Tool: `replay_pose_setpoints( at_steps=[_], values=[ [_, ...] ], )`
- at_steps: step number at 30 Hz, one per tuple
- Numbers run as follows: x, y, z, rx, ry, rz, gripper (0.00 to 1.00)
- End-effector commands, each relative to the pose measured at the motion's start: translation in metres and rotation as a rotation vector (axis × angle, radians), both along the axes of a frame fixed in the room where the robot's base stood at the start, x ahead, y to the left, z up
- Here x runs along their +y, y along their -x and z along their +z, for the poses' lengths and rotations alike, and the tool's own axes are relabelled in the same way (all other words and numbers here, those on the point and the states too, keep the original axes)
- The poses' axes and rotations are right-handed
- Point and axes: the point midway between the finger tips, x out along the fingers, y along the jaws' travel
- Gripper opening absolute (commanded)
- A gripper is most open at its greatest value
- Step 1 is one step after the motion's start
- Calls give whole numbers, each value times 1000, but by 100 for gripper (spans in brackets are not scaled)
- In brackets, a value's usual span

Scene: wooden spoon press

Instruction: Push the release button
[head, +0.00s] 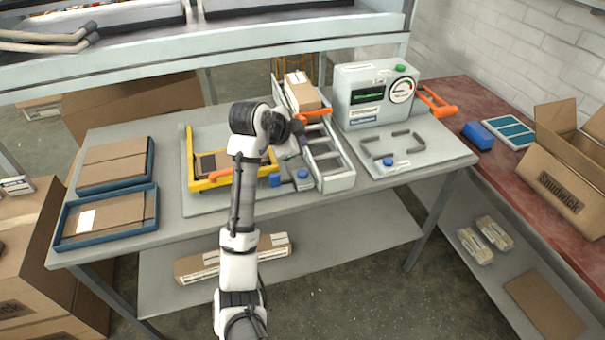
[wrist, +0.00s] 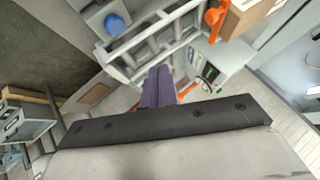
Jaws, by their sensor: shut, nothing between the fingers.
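My gripper (head: 303,143) is shut and empty, above the left side of the roller rack (head: 340,181). Its closed dark fingers also show in the wrist view (wrist: 158,86). Several buttons are in view, and I cannot tell by label which is the release button. A blue button (head: 302,174) sits at the rack's front left, below and in front of my gripper; a blue button also shows at the wrist view's top left (wrist: 115,22). Another blue button (head: 388,160) is on the right plate. A green button (head: 400,68) tops the grey machine (head: 350,85). No contact with a button shows.
A yellow frame (head: 188,160) with an orange handle lies left of the rack, partly behind my arm. A cardboard box (head: 302,92) sits on the rack beside another orange handle (head: 314,113). Blue trays (head: 62,237) lie at the table's left.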

Motion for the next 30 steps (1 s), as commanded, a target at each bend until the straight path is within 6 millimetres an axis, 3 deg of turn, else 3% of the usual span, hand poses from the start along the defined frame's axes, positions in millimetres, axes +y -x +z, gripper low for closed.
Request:
replay_pose_setpoints(
  at_steps=[9,15,30],
  values=[
    [0,0,-50,1,0,-1,0],
    [0,0,-71,0,1,0,0],
    [0,0,-74,0,1,1,0]
  ],
)
